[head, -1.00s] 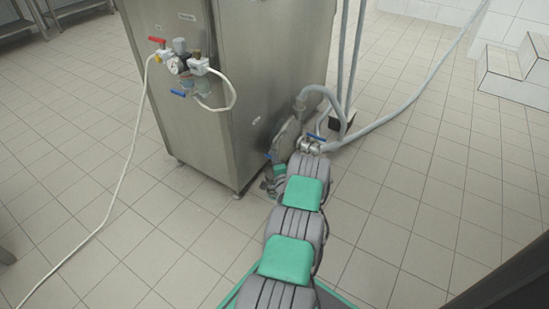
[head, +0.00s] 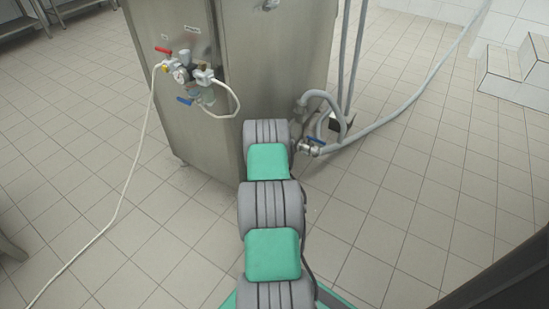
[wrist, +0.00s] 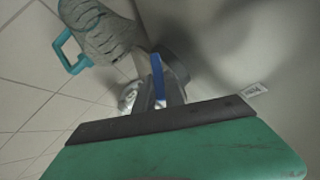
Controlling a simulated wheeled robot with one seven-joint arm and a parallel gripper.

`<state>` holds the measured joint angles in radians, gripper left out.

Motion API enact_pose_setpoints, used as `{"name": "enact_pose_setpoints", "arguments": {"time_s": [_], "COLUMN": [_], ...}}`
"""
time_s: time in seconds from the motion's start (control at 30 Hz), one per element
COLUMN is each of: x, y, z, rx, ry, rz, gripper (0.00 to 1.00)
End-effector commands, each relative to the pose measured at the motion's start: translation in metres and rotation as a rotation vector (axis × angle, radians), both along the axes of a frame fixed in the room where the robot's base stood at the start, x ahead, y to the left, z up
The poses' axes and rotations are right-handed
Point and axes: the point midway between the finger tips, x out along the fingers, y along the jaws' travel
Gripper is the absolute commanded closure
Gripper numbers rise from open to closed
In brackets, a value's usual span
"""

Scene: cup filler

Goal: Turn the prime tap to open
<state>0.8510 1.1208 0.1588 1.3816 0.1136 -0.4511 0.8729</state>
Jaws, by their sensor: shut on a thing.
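A blue tap lever (wrist: 157,75) shows in the wrist view, upright in the picture, with a round metal part (wrist: 128,95) beside it. I take it to be the prime tap's lever. My gripper (wrist: 162,98) is at the lever and shut on it; the green and dark housing hides much of the grip. How far the tap is turned cannot be told. In the head view my arm hides my gripper and this lever.
A steel cabinet (head: 190,60) stands ahead.

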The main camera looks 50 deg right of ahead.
Motion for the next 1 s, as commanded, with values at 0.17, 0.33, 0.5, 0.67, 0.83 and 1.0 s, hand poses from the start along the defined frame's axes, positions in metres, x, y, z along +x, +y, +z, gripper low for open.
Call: {"name": "enact_pose_setpoints", "arguments": {"time_s": [0.17,0.33,0.5,0.67,0.83,1.0], "x": [0.008,0.013,0.016,0.018,0.019,0.019], "y": [0.001,0.001,0.001,0.002,0.002,0.002], "z": [0.000,0.000,0.001,0.002,0.003,0.004], "rx": [-0.019,-0.032,-0.042,-0.048,-0.053,-0.054], "ry": [0.164,0.310,0.432,0.515,0.569,0.592], "rz": [0.002,0.002,0.002,0.001,0.001,0.002], "gripper": [1.00,1.00,1.00,1.00,1.00,1.00]}}
